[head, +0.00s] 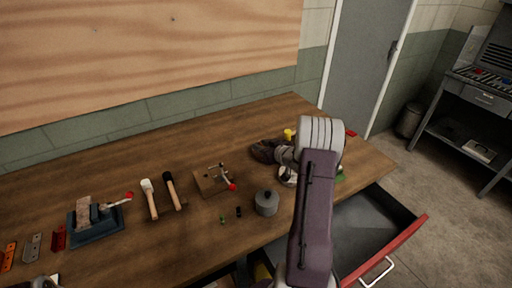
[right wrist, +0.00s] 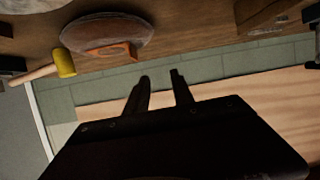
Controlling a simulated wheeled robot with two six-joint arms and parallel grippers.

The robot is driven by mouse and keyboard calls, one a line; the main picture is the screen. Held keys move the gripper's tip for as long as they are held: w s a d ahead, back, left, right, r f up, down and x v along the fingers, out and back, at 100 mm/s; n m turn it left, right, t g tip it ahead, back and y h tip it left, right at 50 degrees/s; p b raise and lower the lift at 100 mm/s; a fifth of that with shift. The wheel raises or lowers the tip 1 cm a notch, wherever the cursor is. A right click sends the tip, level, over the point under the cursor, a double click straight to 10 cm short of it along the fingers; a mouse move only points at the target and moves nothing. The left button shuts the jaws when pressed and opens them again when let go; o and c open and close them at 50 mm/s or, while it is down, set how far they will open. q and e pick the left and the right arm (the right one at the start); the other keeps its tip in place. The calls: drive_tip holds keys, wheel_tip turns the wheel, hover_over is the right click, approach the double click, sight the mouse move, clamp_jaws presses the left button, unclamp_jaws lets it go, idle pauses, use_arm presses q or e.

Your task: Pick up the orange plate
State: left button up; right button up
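The orange plate (head: 8,257) is a small flat strip with dark holes. It lies on the wooden table at the far left of the head view, beside a grey plate (head: 33,247) and a red plate (head: 58,238). My right arm reaches over the right part of the table, far from the orange plate. My right gripper (right wrist: 160,80) shows in the right wrist view with its two fingers apart and nothing between them.
An open drawer (head: 372,225) juts out at right. A brown disc-shaped object (right wrist: 108,32) is near my right gripper.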

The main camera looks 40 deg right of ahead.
drive_tip(key=m, duration=0.1)
approach(260, 143)
drive_tip(key=shift+s+d+r+h, duration=0.15)
drive_tip(key=shift+s+d+h, duration=0.05)
drive_tip(key=shift+h, duration=0.1)
drive_tip(key=shift+w+a, duration=0.1)
drive_tip(key=shift+w, duration=0.05)
drive_tip(key=x, duration=0.3)
drive_tip(key=shift+w+a, duration=0.2)
drive_tip(key=shift+w, duration=0.15)
drive_tip(key=shift+w+d+f, duration=0.2)
drive_tip(key=shift+w+f, duration=0.1)
drive_tip(key=x, duration=0.4)
drive_tip(key=shift+a+p, duration=0.2)
drive_tip(key=shift+p, duration=0.2)
drive_tip(key=shift+w+d+f, duration=0.15)
drive_tip(key=shift+w+f, duration=0.1)
drive_tip(key=shift+w, duration=0.1)
drive_tip(key=shift+s, duration=0.1)
clamp_jaws()
